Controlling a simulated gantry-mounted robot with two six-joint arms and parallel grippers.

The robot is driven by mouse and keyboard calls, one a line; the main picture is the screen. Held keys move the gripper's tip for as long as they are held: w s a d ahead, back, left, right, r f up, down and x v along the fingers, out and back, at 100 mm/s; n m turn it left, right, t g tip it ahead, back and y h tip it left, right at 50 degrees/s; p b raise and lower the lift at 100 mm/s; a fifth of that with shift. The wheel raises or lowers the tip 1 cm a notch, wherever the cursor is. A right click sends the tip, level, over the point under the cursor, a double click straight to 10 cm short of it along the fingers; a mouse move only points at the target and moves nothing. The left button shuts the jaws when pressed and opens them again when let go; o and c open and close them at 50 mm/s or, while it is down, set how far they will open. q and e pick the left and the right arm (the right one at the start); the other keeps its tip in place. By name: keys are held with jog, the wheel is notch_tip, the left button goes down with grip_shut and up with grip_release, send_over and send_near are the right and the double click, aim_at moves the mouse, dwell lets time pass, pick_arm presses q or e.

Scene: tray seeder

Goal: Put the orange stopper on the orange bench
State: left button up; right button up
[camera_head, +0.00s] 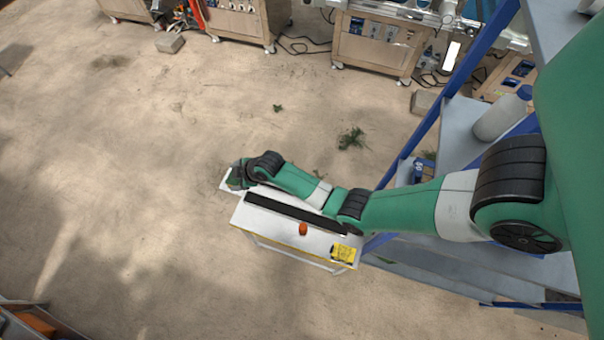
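A small orange stopper (303,229) stands on the light-topped table (268,226), in front of the long black strip, near the table's right half. My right arm comes in from the right and reaches over the back of this table. Its far end, with the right gripper (230,184), is at the table's left end, well left of the stopper and apart from it. The fingers are too small and hidden to tell whether they are open. An orange surface (36,324), possibly the orange bench, shows partly at the bottom-left corner. My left gripper is not in view.
A yellow item (342,253) lies on the table's right end, and a black strip (285,210) runs along it. A blue-framed shelf (404,152) with a pale container (498,118) stands at right. Wooden cabinets (376,47) line the back. The left floor is mostly clear.

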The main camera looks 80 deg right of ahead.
jog(key=s+f+g+b, duration=0.2)
jog(key=s+f+g, duration=0.2)
jog(key=s+f, duration=1.2)
jog(key=m+g+y, duration=0.1)
jog(key=g+y, duration=0.1)
send_near(303, 226)
jog(key=f+b, duration=0.2)
jog(key=w+f+b, duration=0.1)
jog(key=b, duration=0.1)
jog(key=f+b, duration=0.2)
jog(key=b, duration=0.1)
jog(key=shift+w+a+f, duration=0.2)
jog(key=shift+a+f, duration=0.15)
notch_tip(303, 226, down, 5)
jog(key=b, duration=0.3)
jog(key=shift+r, duration=0.25)
jog(key=shift+w+f+b, duration=0.15)
jog(key=shift+f+b, duration=0.15)
jog(key=shift+b, duration=0.05)
jog(key=shift+r, duration=0.1)
jog(key=shift+c, duration=0.3)
grip_shut()
